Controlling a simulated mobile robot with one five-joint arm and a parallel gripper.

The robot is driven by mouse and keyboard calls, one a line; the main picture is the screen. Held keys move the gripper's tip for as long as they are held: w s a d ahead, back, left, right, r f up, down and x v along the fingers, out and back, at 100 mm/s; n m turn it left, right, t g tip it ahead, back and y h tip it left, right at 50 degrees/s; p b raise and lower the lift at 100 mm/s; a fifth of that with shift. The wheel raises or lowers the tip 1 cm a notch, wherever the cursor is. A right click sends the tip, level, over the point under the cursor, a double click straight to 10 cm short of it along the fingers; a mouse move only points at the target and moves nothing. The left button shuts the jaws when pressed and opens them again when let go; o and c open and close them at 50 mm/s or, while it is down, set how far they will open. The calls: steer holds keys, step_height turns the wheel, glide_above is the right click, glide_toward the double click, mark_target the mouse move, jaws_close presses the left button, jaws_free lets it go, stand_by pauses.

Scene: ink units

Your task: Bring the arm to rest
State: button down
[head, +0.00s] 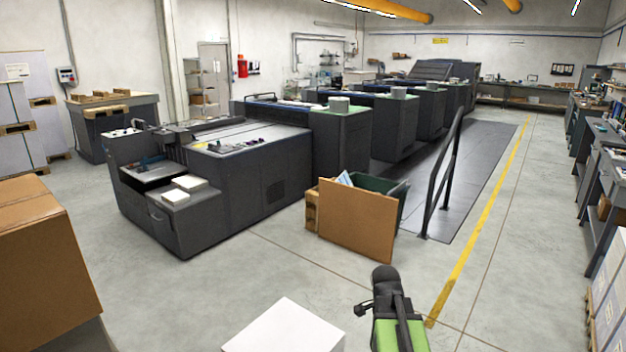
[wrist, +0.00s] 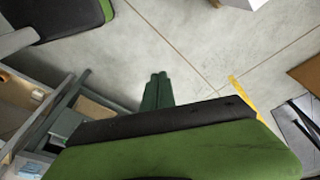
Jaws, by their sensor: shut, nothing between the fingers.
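My gripper (wrist: 158,77) shows in the wrist view as two narrow dark-green fingers side by side, with no gap visible between them. Nothing is held, and bare concrete floor lies beyond the tips. A black and green part of my own body fills the bottom of the wrist view. In the head view my arm, black and green, stands at the bottom right of centre. The fingers cannot be made out there.
A white-topped block (head: 284,328) stands left of my arm. A brown board (head: 356,222) leans by a green bin (head: 398,188) ahead. Cartons (head: 40,255) stand at left, a workbench (head: 600,150) at right. Grey floor (head: 320,275) is clear between, with a yellow line (head: 480,220).

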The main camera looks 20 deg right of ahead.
steer(key=w+a+n+y, duration=0.1)
steer(key=a+n+y, duration=0.1)
steer(key=a+n, duration=1.5)
steer(key=a+p, duration=0.1)
steer(key=a, duration=0.7)
steer(key=shift+r+n+y, duration=0.3)
steer(key=shift+r, duration=0.05)
